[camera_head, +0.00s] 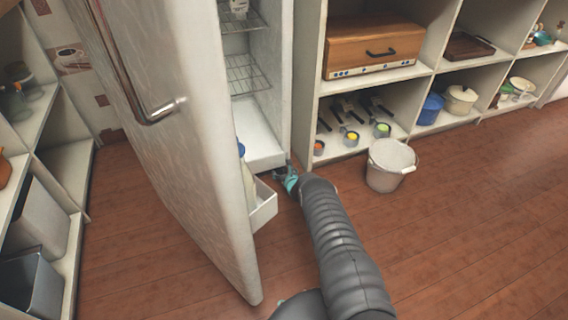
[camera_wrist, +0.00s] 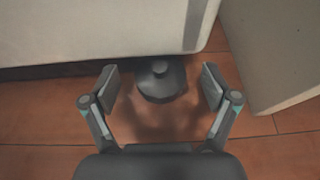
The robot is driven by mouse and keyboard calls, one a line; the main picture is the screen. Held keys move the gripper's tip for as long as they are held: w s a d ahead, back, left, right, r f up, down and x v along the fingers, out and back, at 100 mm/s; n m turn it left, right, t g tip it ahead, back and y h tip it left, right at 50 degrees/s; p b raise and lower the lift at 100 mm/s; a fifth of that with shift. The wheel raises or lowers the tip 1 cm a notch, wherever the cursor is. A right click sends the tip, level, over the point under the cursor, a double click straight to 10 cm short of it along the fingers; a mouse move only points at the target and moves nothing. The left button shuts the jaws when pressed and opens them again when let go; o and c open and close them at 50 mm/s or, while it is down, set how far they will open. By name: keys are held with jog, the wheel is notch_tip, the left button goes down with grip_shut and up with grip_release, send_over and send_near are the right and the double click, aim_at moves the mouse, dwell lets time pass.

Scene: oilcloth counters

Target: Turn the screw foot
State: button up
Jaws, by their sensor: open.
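The screw foot (camera_wrist: 162,82) shows in the wrist view as a dark, faceted disc with a short stem, under the bottom edge of the white fridge (camera_wrist: 100,30). My gripper (camera_wrist: 160,80) is open, with one finger on each side of the foot; I see a gap on both sides and no clear contact. In the head view my gripper (camera_head: 288,182) is low at the fridge's bottom right front corner, and the foot is hidden there. The fridge door (camera_head: 170,130) stands open, with a bottle in its lower door shelf (camera_head: 264,207).
A pale panel (camera_wrist: 270,50) stands close to the right of my gripper. A grey bucket (camera_head: 390,166) stands on the floor right of my arm. Shelves (camera_head: 432,70) with pots and a wooden bread box (camera_head: 372,46) line the back. The wooden floor (camera_head: 480,220) at right is clear.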

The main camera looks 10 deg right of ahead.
aim_at(281, 157)
notch_tip(281, 157, up, 8)
jog(key=shift+f, duration=0.15)
dwell(0.3)
